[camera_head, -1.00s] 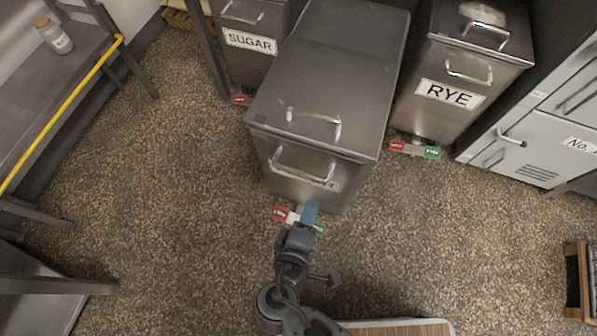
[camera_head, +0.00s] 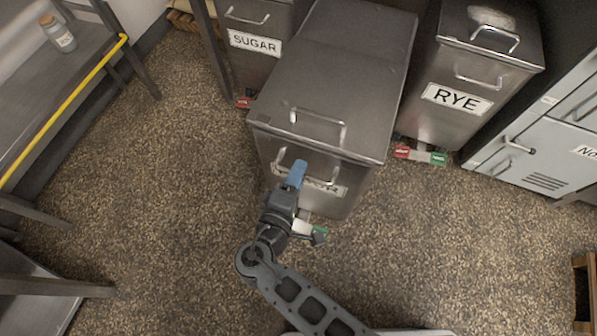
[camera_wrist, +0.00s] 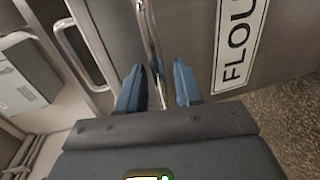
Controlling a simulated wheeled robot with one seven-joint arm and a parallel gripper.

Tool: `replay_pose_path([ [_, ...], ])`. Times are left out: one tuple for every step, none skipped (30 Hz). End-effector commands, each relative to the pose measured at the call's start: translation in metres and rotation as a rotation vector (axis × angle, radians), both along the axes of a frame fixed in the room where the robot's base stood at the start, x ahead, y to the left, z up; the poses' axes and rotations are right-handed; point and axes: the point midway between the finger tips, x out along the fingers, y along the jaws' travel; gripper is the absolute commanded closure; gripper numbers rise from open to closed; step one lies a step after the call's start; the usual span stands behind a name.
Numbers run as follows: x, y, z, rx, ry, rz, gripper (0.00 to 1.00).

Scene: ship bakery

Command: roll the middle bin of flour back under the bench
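The middle bin (camera_head: 335,100) is a steel box standing out in front of the bins on both sides. In the wrist view its front carries a label (camera_wrist: 238,45) reading "FLOU", cut off by the frame edge. A bar handle (camera_wrist: 149,40) is on the front face, and a second handle (camera_head: 318,122) is on the lid. My gripper (camera_head: 296,172) is at the bin's front. In the wrist view its blue fingers (camera_wrist: 158,88) are apart, one on each side of the front handle. Red and green pedals sit at the bin's foot; the green one (camera_head: 320,230) shows, the red is hidden behind my gripper.
The sugar bin (camera_head: 256,55) stands at left behind, the rye bin (camera_head: 465,75) at right, with a gap between them at the middle bin's place. Pale lockers (camera_head: 545,150) are at right. A rack with a yellow rail (camera_head: 62,112) is at left. Floor in front is clear.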

Motion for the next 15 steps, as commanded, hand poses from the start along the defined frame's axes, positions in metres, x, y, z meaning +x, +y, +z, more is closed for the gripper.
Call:
replay_pose_path([
  [0.0036,-0.0015,-0.0011,0.0,0.0,-0.001,0.65],
  [0.005,-0.0021,-0.0013,0.0,0.0,-0.001,0.65],
  [0.0064,-0.0026,-0.0016,0.0,0.0,-0.001,0.65],
  [0.0072,-0.0028,-0.0018,0.0,0.0,-0.001,0.65],
  [0.0076,-0.003,-0.0018,0.0,0.0,0.0,0.65],
  [0.008,-0.003,-0.0019,0.0,0.001,0.0,0.65],
  [0.008,-0.003,-0.0019,0.0,0.001,0.0,0.65],
  [0.008,-0.003,-0.0019,0.0,0.001,0.0,0.65],
  [0.0079,-0.0031,-0.0019,0.0,0.001,0.0,0.65],
  [0.0078,-0.0031,-0.0019,0.0,0.001,0.0,0.65],
  [0.0079,-0.003,-0.0018,0.0,0.001,0.0,0.65],
  [0.0078,-0.0031,-0.0019,0.0,0.001,0.0,0.67],
  [0.0078,-0.0029,-0.0018,0.0,0.001,0.0,0.7],
  [0.0078,-0.0029,-0.0018,0.0,0.001,0.0,0.73],
  [0.0077,-0.003,-0.0018,0.0,0.001,0.0,0.77],
])
